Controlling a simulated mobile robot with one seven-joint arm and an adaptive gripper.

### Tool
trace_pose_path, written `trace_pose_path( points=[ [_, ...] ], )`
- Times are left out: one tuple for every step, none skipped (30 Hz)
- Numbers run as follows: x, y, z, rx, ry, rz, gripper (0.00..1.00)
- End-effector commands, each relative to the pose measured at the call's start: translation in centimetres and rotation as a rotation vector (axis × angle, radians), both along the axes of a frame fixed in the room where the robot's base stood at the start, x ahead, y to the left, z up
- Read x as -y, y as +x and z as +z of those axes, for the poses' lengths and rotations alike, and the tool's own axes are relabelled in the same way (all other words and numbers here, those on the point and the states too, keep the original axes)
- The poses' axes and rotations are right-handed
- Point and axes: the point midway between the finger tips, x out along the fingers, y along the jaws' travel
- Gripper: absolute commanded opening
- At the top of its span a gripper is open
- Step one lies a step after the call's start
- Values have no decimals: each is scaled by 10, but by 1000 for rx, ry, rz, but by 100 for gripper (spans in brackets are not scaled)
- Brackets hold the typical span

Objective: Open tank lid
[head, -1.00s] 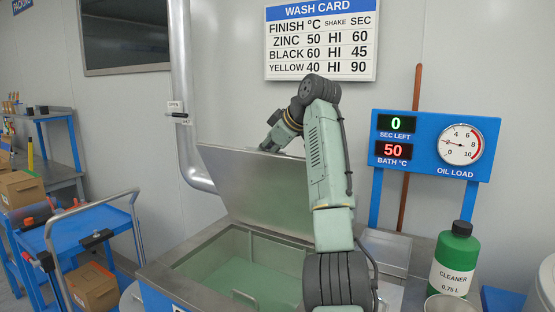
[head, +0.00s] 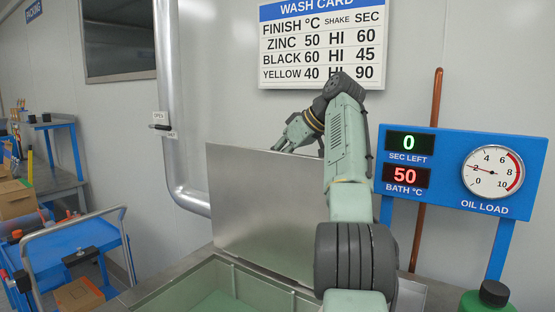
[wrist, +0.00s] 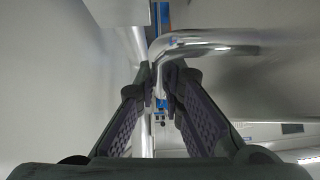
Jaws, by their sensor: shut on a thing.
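The tank lid (head: 262,205) is a flat grey metal panel, standing steeply up at the back of the tank. The tank (head: 172,288) is open below it, with green inner walls and green liquid (head: 215,303) at the bottom of the picture. My gripper (head: 283,147) is at the lid's upper edge. In the wrist view my gripper (wrist: 163,88) is shut on the lid's handle (wrist: 205,42), a shiny bent metal bar running between the fingers. In the head view the handle is hidden behind the lid or my gripper.
A vertical pipe (head: 168,90) with an open/shut lever (head: 160,127) stands left of the lid. A blue display panel (head: 445,195) reads 0 sec left and 50 °C. A green cleaner bottle (head: 488,300) is at lower right. A blue cart (head: 75,250) stands at left.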

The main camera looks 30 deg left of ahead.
Motion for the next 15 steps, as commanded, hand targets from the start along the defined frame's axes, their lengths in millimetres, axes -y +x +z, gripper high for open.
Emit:
trace_pose_path(
  points=[
    [0,0,-1,-4,-1,-2,0],
    [0,0,-1,-5,-1,-2,0],
    [0,0,-1,-5,-1,-2,0],
    [0,0,-1,-5,-1,-2,0],
    [0,0,-1,-5,-1,-2,0],
    [0,0,-1,-5,-1,-2,0],
    [0,0,-1,-5,-2,-2,0],
    [0,0,-1,-5,-2,-2,0],
    [0,0,-1,-5,-2,-2,0],
    [0,0,-1,-5,-2,-2,0],
    [0,0,-1,-5,-2,-2,0],
    [0,0,-1,-5,-2,-2,11],
    [0,0,-1,-4,-2,-1,13],
    [0,0,-1,-4,-2,-1,15],
    [0,0,-1,-4,-2,-1,18]
  ],
)
